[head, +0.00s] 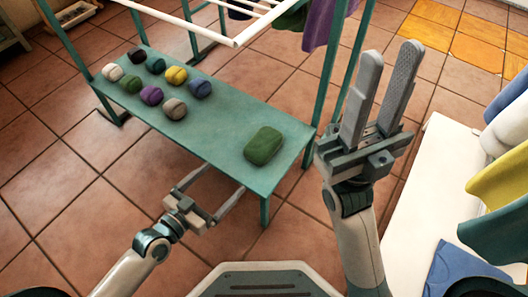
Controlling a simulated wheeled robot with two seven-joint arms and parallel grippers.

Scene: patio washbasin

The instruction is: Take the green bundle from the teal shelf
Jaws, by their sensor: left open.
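The teal shelf (222,112) is a low flat board between teal posts. A large, dark green bundle (263,146) lies alone near its right end. A smaller green roll (131,84) lies among other rolls at the shelf's far left end. My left gripper (226,176) is open and empty at the shelf's front edge, left of and nearer than the large green bundle, its fingers pointing toward the shelf. It appears apart from the bundle. My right gripper (389,57) is raised to the right of the shelf, its two fingers apart with nothing between them.
Several coloured rolls, including a yellow one (176,75) and a purple one (151,95), cover the shelf's left end. A white rail rack (190,25) with hanging cloths stands above. A white surface (425,200) with coloured cloths is at right. Tiled floor is open at left.

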